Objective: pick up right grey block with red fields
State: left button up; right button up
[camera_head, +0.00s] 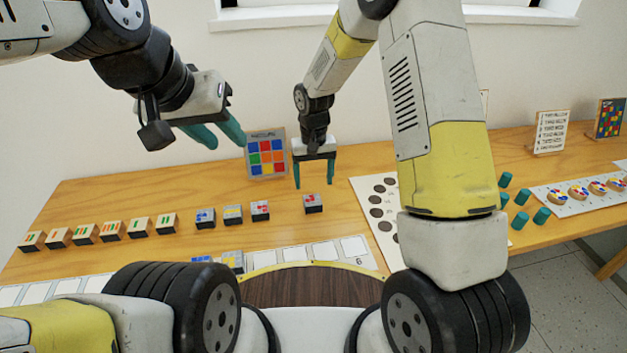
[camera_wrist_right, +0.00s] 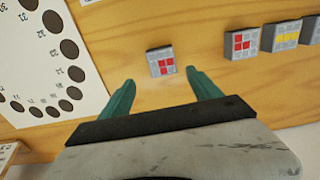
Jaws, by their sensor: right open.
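The right grey block with red fields (camera_head: 313,204) lies alone on the wooden table, right of the row of blocks. It also shows in the right wrist view (camera_wrist_right: 161,61), ahead of and between the fingertips. My right gripper (camera_head: 314,187) is open and empty, just above and behind this block. In the right wrist view its two teal fingers (camera_wrist_right: 160,82) are spread wide, apart from the block. A second grey block with red fields (camera_head: 260,210) sits to its left. My left gripper (camera_head: 222,143) hangs at the upper left with its teal fingers apart and nothing between them.
Several grey blocks (camera_head: 233,214) and wooden blocks with coloured stripes (camera_head: 112,230) stand in a row at left. A colour-grid sign (camera_head: 265,154) stands behind. A white sheet with dark dots (camera_head: 377,199) lies at right. A strip of white cards (camera_head: 324,252) lies in front.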

aim_at(312, 199)
jog(key=f, duration=0.4)
jog(key=s+f, duration=0.1)
jog(key=f, duration=0.2)
jog(key=shift+a, duration=0.2)
jog(key=c, duration=1.5)
jog(key=shift+o, duration=0.2)
jog(key=shift+r, duration=0.1)
